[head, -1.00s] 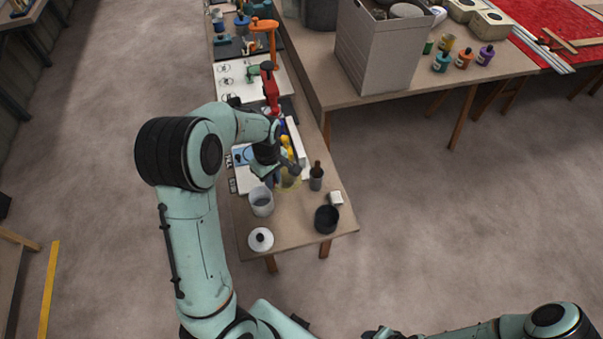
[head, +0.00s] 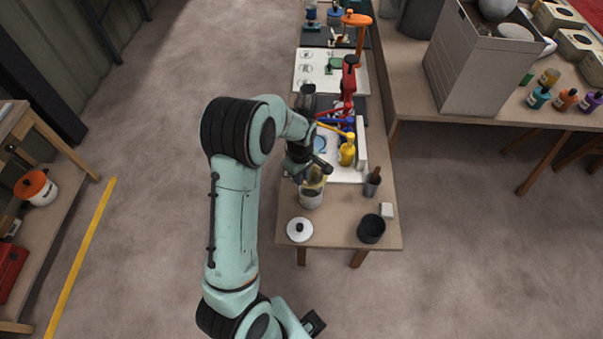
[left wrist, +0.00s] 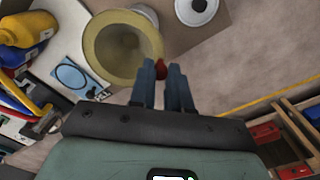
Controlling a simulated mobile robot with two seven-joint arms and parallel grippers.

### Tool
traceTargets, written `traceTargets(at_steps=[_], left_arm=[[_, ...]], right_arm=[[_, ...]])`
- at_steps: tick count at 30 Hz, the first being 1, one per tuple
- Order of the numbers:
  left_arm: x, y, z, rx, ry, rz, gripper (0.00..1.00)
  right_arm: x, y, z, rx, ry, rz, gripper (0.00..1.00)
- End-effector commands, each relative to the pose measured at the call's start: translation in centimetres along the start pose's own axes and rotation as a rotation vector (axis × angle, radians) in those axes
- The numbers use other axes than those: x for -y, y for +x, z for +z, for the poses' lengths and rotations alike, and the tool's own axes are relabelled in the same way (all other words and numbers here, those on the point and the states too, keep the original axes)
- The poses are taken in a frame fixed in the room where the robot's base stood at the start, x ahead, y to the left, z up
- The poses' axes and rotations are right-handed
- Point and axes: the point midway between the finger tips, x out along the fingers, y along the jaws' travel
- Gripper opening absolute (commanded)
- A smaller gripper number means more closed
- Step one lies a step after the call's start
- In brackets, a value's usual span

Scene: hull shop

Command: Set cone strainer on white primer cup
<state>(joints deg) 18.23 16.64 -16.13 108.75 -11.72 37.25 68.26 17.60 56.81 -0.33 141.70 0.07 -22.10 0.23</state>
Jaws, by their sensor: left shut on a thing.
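My left gripper (head: 318,170) is shut on the cone strainer (head: 315,182), a pale yellow funnel. In the left wrist view the fingers (left wrist: 162,68) close at a small red piece at the rim of the strainer (left wrist: 95,45). The white primer cup (head: 311,201) stands on the bench, just below the strainer in the head view. In the left wrist view part of the cup (left wrist: 147,12) shows past the strainer's far rim, so the two are not lined up in that view. I cannot tell the height gap.
A white lid (head: 300,230) with a black knob lies in front of the cup. A yellow bottle (head: 347,150) stands behind.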

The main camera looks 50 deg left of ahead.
Motion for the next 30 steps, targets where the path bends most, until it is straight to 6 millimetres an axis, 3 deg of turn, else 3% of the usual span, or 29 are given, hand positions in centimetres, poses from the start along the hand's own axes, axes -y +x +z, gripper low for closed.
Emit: traceTargets(at_steps=[21,30], left_arm=[[0.1,6.0,0.0,0.000,0.000,0.000,0.00],[0.0,6.8,0.0,0.000,0.000,0.001,0.00]], right_arm=[[-1.9,4.4,1.1,0.021,0.007,0.007,0.43],[-2.1,4.9,1.1,0.023,0.008,0.008,0.43]])
